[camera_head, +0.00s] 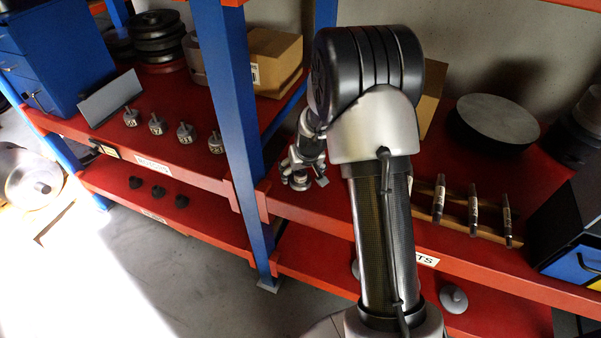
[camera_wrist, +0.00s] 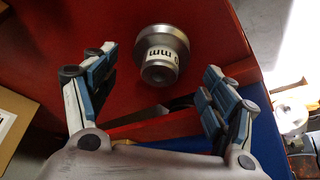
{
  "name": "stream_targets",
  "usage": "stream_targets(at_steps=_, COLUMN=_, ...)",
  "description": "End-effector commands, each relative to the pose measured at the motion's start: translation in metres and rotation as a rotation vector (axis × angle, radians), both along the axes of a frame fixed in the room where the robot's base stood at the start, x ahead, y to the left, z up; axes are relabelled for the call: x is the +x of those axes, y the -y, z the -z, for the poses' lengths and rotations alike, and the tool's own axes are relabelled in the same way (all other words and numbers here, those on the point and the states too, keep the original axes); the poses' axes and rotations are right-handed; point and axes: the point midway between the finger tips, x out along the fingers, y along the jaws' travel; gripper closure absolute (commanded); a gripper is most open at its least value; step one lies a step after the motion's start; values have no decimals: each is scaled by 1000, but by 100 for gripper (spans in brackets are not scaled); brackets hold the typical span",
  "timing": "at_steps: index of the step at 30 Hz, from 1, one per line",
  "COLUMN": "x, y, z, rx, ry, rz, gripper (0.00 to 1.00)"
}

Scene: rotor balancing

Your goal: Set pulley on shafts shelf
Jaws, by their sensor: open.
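A grey metal pulley (camera_wrist: 162,52) stands on the red shelf in the wrist view, with a white label ending in "0 mm" around its hub. My gripper (camera_wrist: 158,68) is open, with one finger on each side of the pulley and gaps between. In the head view my gripper (camera_head: 306,160) is low over the left end of the right-hand red shelf, beside a blue post; my arm hides part of this area. That shelf (camera_head: 337,208) carries a front label whose visible letters end in "TS" (camera_head: 426,260).
The blue post (camera_head: 232,100) separates this shelf from the left one, which holds several small metal parts (camera_head: 156,124).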

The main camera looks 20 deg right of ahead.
Motion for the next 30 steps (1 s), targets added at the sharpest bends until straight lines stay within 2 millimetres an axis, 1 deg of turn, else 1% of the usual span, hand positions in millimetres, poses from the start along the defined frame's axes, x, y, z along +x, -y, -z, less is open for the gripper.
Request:
stream_targets(at_steps=1, x=-4, y=0, z=-16, rx=-1, ry=4, rz=0, gripper=23)
stream_targets(at_steps=3, x=-10, y=-1, z=-31, rx=-1, ry=4, rz=1, gripper=23)
stream_targets(at_steps=9, x=-25, y=-3, z=-65, rx=-1, ry=3, rz=0, gripper=23)
stream_targets(at_steps=12, x=-30, y=-4, z=-75, rx=0, ry=1, rz=0, gripper=23)
stream_targets(at_steps=17, x=-33, y=-4, z=-82, rx=0, ry=0, rz=0, gripper=23)
stream_targets(at_steps=30, x=-34, y=-4, z=-81, rx=0, ry=0, rz=0, gripper=23)
